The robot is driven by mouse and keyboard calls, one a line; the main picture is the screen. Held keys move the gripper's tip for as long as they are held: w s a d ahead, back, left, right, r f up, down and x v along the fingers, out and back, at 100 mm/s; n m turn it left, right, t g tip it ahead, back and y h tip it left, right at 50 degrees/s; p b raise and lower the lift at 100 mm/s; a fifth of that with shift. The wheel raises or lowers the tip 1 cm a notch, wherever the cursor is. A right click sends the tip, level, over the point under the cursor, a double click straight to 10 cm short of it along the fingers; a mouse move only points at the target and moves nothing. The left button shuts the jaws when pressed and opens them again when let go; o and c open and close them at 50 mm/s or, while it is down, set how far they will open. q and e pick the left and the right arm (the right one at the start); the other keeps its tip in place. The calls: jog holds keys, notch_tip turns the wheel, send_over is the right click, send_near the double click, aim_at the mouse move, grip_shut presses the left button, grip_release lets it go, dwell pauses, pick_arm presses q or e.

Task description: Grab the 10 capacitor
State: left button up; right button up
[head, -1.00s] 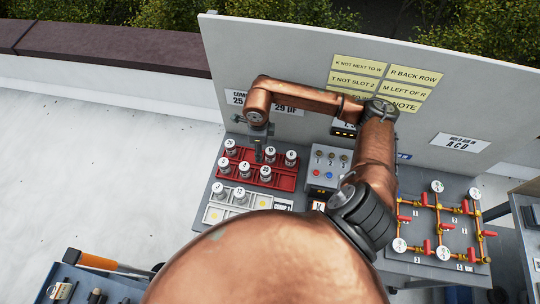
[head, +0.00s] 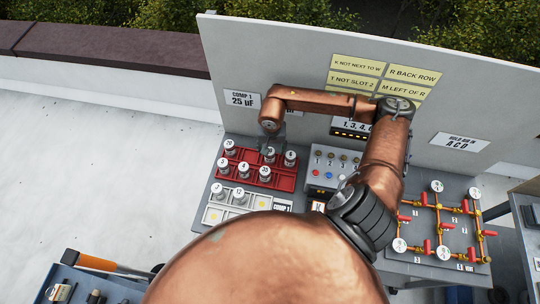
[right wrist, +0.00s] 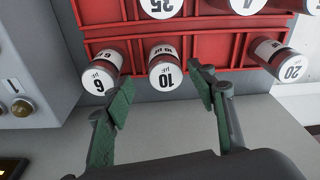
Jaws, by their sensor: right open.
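The 10 capacitor (head: 269,156) stands in the back row of the red rack (head: 281,184), between the 20 capacitor (head: 229,147) and the 6 capacitor (head: 290,158). My right gripper (head: 271,146) is at the 10 capacitor and partly hides it in the head view. In the right wrist view, the 10 capacitor (right wrist: 165,70) stands upright between the two open green-padded fingers (right wrist: 162,88). One finger is close beside the 6 capacitor (right wrist: 101,72); the other has empty rack beyond it. My left gripper is not in view.
Several capacitors stand in the rack's front row. A pale tray (head: 250,206) with a few capacitors lies in front. A button box (head: 330,170) and a pipe panel (head: 440,225) are to the right. The upright signboard (head: 300,60) rises behind the rack.

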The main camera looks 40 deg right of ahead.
aim_at(269, 159)
jog(key=f, duration=0.3)
jog(key=f+p, duration=0.1)
jog(key=shift+w+a+f, duration=0.2)
jog(key=shift+w, duration=0.2)
jog(key=shift+d+f, duration=0.1)
jog(key=shift+f, duration=0.4)
jog(key=shift+c, duration=0.7)
jog(key=c, duration=1.2)
jog(key=shift+r, duration=0.1)
